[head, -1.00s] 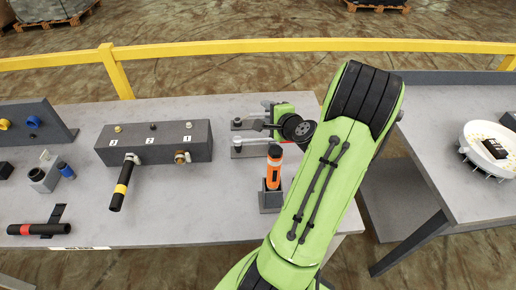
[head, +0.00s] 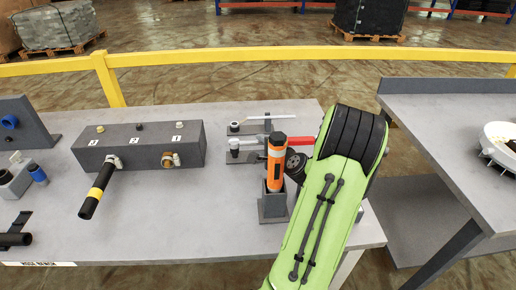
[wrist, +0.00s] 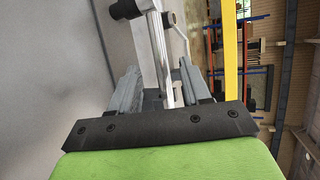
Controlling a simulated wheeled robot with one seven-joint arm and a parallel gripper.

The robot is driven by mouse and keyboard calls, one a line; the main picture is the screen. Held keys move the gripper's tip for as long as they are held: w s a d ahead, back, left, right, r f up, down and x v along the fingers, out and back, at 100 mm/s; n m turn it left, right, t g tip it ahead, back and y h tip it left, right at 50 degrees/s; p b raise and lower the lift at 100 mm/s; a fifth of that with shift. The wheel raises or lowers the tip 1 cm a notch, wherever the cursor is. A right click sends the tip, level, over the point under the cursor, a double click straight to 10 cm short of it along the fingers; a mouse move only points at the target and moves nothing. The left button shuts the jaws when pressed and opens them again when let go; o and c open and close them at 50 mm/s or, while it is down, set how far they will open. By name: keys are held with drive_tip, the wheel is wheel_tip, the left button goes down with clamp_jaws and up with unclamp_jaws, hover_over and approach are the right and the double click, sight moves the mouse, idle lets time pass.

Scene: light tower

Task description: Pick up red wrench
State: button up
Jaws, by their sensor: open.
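The red wrench (head: 302,140) lies level across the small stands at the back right of the table in the head view. Its red handle shows at the right, beside my arm, and a metal shaft runs left. In the wrist view, my gripper (wrist: 158,68) is open, with grey fingers on either side of a silver bar (wrist: 157,50). No red shows there, so I cannot tell for sure that this bar is the wrench. My arm hides the gripper in the head view.
An orange flashlight (head: 276,165) stands upright in a grey holder (head: 272,208) just in front of the wrench. A pale wrench (head: 270,117) lies behind it. A dark block (head: 138,147) with numbered labels stands left, a yellow-banded black tool (head: 97,190) sticking out.

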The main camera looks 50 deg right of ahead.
sight(258, 143)
drive_tip(key=x, duration=0.4)
drive_tip(key=shift+w+d, duration=0.1)
drive_tip(key=shift+d, duration=0.1)
clamp_jaws()
